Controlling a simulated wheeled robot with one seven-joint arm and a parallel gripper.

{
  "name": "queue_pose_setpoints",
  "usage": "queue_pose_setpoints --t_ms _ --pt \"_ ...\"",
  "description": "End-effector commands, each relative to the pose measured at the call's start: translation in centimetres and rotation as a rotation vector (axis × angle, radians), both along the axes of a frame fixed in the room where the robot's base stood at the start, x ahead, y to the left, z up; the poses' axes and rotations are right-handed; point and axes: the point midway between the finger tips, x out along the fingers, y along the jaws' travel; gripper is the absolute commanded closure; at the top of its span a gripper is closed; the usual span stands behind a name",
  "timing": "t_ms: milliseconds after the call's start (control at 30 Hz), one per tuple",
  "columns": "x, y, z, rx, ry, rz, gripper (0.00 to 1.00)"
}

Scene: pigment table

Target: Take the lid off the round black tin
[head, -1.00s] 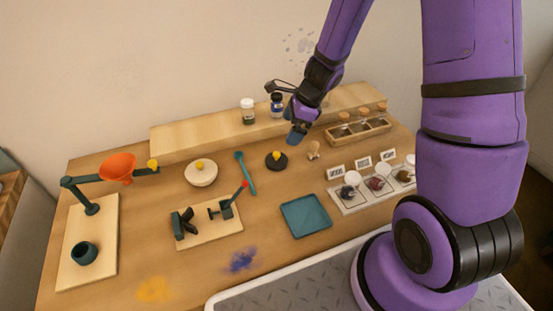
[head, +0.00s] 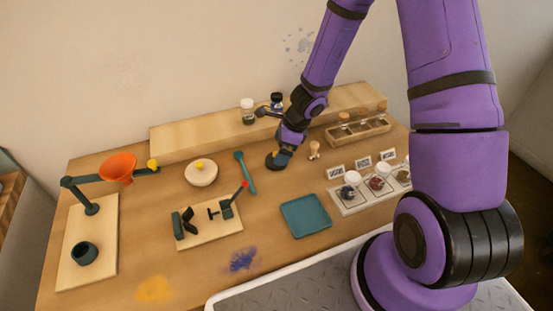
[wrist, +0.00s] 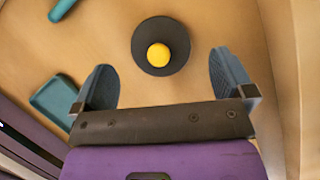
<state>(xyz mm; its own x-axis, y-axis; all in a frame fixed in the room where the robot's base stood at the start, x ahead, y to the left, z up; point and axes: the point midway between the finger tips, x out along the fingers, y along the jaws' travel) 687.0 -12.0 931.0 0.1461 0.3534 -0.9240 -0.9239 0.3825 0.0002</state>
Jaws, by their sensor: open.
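The round black tin (head: 271,162) stands on the table below the raised back shelf, partly hidden by my gripper in the head view. In the wrist view its black lid (wrist: 147,62) with a yellow knob (wrist: 158,55) is seen from above. The lid sits on the tin. My gripper (wrist: 160,88) is open and empty. Its two blue fingers are spread apart, and the tin lies just beyond their tips, roughly between them. In the head view my gripper (head: 283,155) is right over the tin; I cannot tell whether it touches.
A small wooden stamp-like piece (head: 314,150) stands just right of the tin. A teal tray (head: 306,215) is in front. Jars (head: 248,111) stand on the shelf behind.

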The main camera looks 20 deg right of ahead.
Motion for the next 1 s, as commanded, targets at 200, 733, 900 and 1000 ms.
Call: queue_pose_setpoints --t_ms 200,733,900,1000 --pt "0.2 0.9 -1.7 0.002 0.003 0.000 0.00" --pt "0.4 1.3 -3.1 0.000 0.000 0.000 0.00" --pt "0.4 1.3 -3.0 0.000 0.000 0.000 0.21" --pt "0.4 1.3 -3.0 0.000 0.000 0.000 0.44"
